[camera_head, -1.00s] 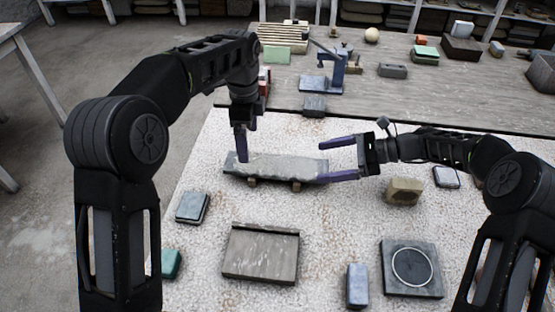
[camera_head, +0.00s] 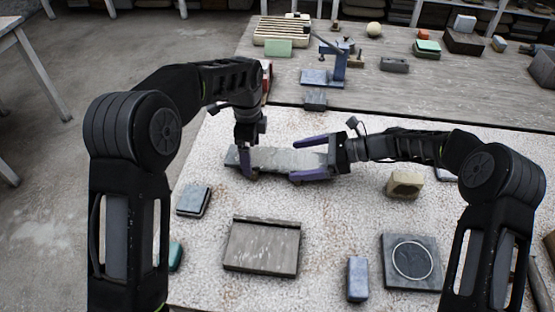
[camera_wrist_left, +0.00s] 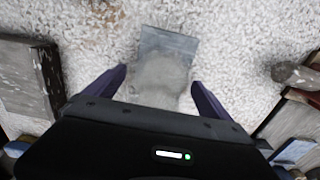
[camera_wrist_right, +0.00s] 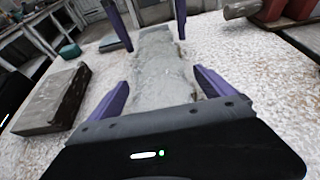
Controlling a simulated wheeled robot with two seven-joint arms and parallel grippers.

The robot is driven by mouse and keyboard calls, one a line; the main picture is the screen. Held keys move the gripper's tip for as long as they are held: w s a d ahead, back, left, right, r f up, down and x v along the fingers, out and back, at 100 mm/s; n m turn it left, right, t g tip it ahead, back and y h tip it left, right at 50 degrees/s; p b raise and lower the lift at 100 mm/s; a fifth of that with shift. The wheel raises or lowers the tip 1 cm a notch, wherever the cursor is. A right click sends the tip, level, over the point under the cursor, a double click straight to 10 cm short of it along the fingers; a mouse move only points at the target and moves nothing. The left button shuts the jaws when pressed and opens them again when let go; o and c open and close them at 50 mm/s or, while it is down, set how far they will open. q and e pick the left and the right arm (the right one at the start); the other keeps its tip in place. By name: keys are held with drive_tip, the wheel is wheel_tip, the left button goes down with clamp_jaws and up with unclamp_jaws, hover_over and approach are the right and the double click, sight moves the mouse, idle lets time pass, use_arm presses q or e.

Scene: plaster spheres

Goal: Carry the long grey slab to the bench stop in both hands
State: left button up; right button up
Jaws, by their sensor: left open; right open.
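The long grey slab (camera_head: 285,160) lies level on the speckled bench, its ends toward left and right. My left gripper (camera_head: 246,168) is open at its left end; in the left wrist view the slab (camera_wrist_left: 165,62) lies between the spread fingers. My right gripper (camera_head: 298,160) is open, reaching in from the right with a finger on each side of the slab's right part, which also shows in the right wrist view (camera_wrist_right: 160,75). A grey-brown board with a raised back edge (camera_head: 262,250), probably the bench stop, lies nearer me.
A dark box (camera_head: 193,200) lies left of the board. A blue-grey block (camera_head: 357,279) and a dark plate with a ring (camera_head: 411,262) lie to its right. A tan block (camera_head: 405,184) sits near my right forearm. A blue clamp-like tool (camera_head: 335,68) stands behind.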

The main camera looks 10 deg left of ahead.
use_arm(q)
drive_tip(key=shift+c, duration=0.4)
use_arm(e)
drive_tip(key=shift+c, duration=0.4)
use_arm(q)
drive_tip(key=c, duration=2)
use_arm(e)
drive_tip(key=c, duration=2)
use_arm(q)
clamp_jaws()
use_arm(e)
clamp_jaws()
drive_tip(key=shift+r, duration=0.1)
